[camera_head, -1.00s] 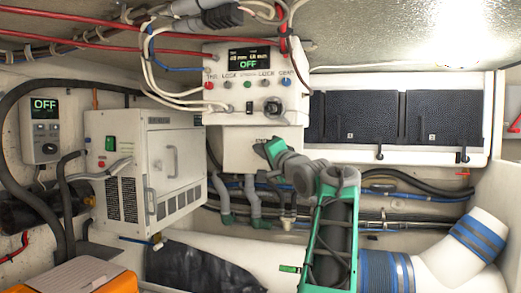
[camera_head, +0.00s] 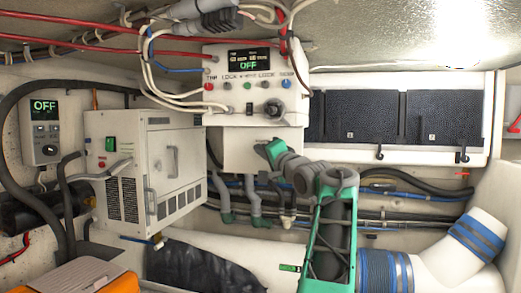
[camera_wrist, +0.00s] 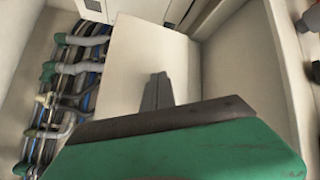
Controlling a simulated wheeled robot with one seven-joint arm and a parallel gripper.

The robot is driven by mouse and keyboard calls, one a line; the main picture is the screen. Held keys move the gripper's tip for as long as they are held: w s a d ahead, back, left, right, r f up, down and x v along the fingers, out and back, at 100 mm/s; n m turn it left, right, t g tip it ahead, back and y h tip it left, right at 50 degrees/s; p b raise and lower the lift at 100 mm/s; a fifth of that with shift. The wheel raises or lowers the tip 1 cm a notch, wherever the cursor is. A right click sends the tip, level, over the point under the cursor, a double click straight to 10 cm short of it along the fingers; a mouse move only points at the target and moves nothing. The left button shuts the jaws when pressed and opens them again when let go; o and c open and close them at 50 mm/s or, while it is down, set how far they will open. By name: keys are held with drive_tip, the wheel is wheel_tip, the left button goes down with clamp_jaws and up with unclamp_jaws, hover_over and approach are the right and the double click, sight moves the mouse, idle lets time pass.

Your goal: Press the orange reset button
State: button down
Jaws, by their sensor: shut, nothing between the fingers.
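A white control box (camera_head: 213,104) with an OFF display hangs at upper centre in the head view. Its front carries a red button (camera_head: 209,87), a green one (camera_head: 247,86), a blue one (camera_head: 286,85) and a black knob (camera_head: 273,106). I cannot make out an orange button for certain in either view. My gripper's green end is in front of the lower white box (camera_head: 237,152), below the control box; its fingertips are hidden there. In the wrist view my gripper (camera_wrist: 158,88) is shut and empty, its grey fingers pointing at a pale flat face (camera_wrist: 140,55).
A white vented cabinet (camera_head: 137,190) stands left. A small OFF panel (camera_head: 44,130) is on the left wall. Hoses (camera_head: 253,200) run below the lower box. An orange case (camera_head: 122,283) is at bottom left. Black panels (camera_head: 358,115) are at right.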

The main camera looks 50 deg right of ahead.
drive_tip(key=shift+w+d, duration=0.1)
drive_tip(key=shift+d, duration=0.15)
idle(0.3)
drive_tip(key=shift+a, duration=0.1)
drive_tip(key=shift+s+a+b, duration=0.4)
drive_tip(key=shift+s+a, duration=0.05)
drive_tip(key=shift+a, duration=0.3)
drive_tip(key=a+b, duration=0.1)
drive_tip(key=s+a+b, duration=0.1)
drive_tip(key=a, duration=0.1)
drive_tip(key=s+a+b, duration=0.1)
drive_tip(key=shift+s+a+r, duration=0.1)
drive_tip(key=shift+a+r, duration=0.1)
drive_tip(key=shift+r, duration=0.1)
idle(0.6)
